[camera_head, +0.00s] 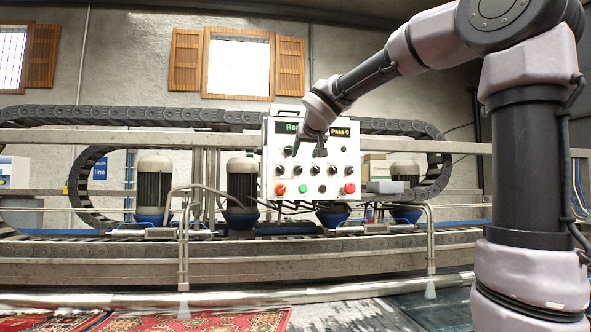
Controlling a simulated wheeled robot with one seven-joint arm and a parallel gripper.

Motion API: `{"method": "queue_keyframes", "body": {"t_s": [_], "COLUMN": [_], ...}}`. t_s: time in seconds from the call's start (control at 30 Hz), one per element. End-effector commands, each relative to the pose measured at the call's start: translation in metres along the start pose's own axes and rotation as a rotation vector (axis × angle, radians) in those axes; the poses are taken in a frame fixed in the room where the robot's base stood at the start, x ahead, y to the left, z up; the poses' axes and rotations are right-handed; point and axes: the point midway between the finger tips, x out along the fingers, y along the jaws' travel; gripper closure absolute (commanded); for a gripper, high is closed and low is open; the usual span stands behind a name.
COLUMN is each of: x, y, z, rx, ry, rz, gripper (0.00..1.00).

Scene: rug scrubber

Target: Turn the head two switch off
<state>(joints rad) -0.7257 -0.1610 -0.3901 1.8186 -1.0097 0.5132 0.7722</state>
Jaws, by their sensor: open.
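The white control panel (345,176) stands upright in the middle of the view. It carries two rows of small black knobs, one of them a knob (333,169) in the lower row. Their labels are too small to read, so I cannot tell which one is the head two switch. I cannot tell whether a fingertip touches a knob.
Below the knobs are an orange button (280,189), a green button (302,189) and a red button (349,188). A metal rail (100,267) runs in front of the machine. Motors (154,185) stand behind it. A red rug (235,321) lies at the lower left.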

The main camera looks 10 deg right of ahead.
Motion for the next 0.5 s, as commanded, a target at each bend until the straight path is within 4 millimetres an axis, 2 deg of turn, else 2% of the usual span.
{"method": "queue_keyframes", "body": {"t_s": [0.3, 0.5], "x": [0.058, 0.088], "y": [0.000, 0.001], "z": [0.002, 0.002], "rx": [-0.002, 0.000], "ry": [-0.004, -0.004], "rz": [0.002, 0.004], "gripper": [0.36, 0.36]}}
